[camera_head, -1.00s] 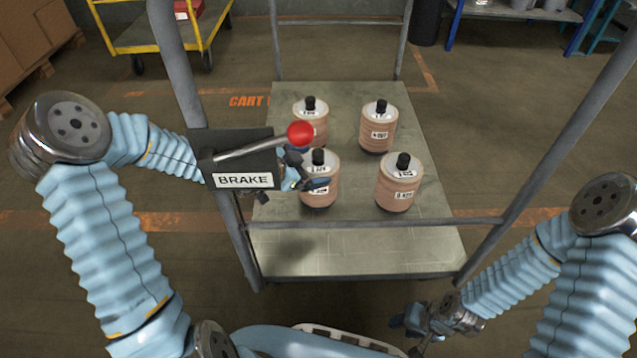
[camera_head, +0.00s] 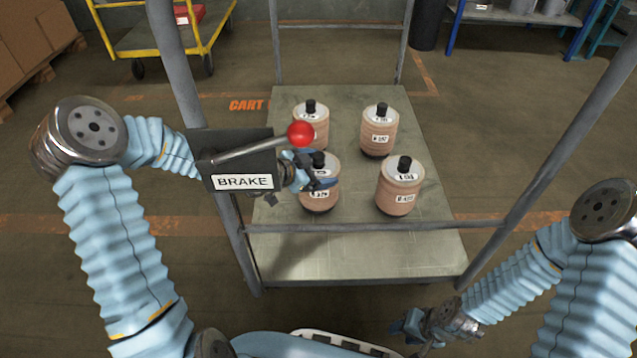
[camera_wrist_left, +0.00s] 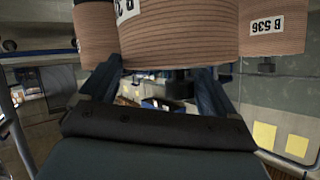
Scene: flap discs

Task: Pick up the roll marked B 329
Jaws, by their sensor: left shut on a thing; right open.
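Four tan rolls with black knobs stand on the cart. The front-left roll (camera_head: 319,202) has a label that seems to read B 329, small and partly unclear. My left gripper (camera_head: 320,174) is shut on this roll at its top, by the knob. In the left wrist view, which is upside down, the roll (camera_wrist_left: 180,38) shows a partly cut-off label starting B 3, with its black knob (camera_wrist_left: 178,86) between the fingers (camera_wrist_left: 160,82). The roll looks upright; I see no clear gap under it. My right gripper (camera_head: 412,326) is open and empty, low at the front right.
The cart deck (camera_head: 350,250) is clear in front. The brake box (camera_head: 240,160) with its red-ball lever (camera_head: 301,134) stands close beside my left gripper. Neighbouring rolls stand at back left (camera_head: 311,130), back right (camera_head: 379,135) and front right (camera_head: 399,195). Grey cart posts rise either side.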

